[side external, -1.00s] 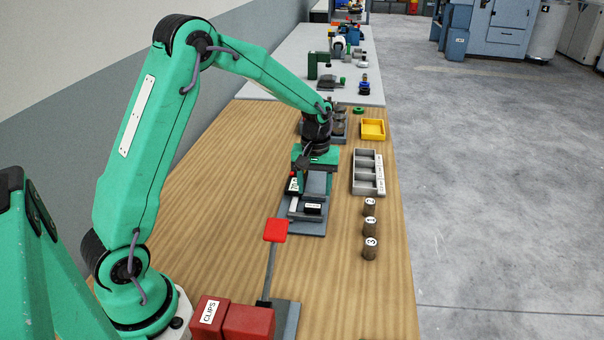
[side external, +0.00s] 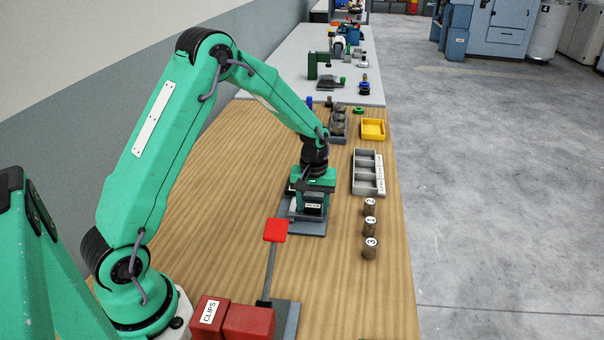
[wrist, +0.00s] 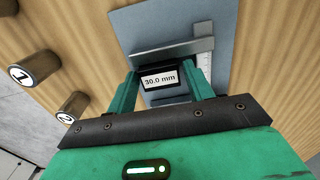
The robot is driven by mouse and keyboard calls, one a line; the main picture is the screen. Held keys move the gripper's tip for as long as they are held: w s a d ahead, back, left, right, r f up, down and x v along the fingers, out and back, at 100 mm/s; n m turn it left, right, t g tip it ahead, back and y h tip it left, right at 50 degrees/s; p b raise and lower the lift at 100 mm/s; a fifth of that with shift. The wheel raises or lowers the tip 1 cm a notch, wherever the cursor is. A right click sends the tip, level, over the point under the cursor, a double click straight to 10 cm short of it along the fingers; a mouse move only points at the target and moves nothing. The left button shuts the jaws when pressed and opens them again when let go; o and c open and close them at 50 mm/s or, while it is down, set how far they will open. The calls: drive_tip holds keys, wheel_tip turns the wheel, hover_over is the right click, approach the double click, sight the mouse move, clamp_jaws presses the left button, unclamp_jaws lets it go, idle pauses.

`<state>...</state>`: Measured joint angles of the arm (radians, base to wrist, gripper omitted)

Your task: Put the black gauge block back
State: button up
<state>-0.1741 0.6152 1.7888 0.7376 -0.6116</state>
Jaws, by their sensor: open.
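The black gauge block (wrist: 158,79), with a white "30.0 mm" label, sits on a blue-grey plate (wrist: 133,24) beside a grey bar (wrist: 166,52). In the side view the block (side external: 313,207) shows small and dark on the plate (side external: 310,228), partly covered by my gripper. My gripper (wrist: 163,76) is open, with one green finger on each side of the block. I cannot tell whether the fingers touch it. In the side view my gripper (side external: 313,197) is low over the plate.
A grey compartment tray (side external: 378,189) and a yellow tray (side external: 364,136) stand on the right. Three numbered cylinders (side external: 370,226) stand near the right table edge.

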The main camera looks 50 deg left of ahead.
sight(313, 205)
idle(0.4)
drive_tip(key=c, duration=1.1)
drive_tip(key=shift+o, duration=0.2)
drive_tip(key=shift+r, duration=0.1)
drive_tip(key=shift+r, duration=0.4)
wheel_tip(313, 205, up, 3)
drive_tip(key=shift+r, duration=0.2)
drive_tip(key=s+d+r, duration=0.4)
drive_tip(key=d+r, duration=0.2)
drive_tip(key=d, duration=0.5)
drive_tip(key=shift+r, duration=0.3)
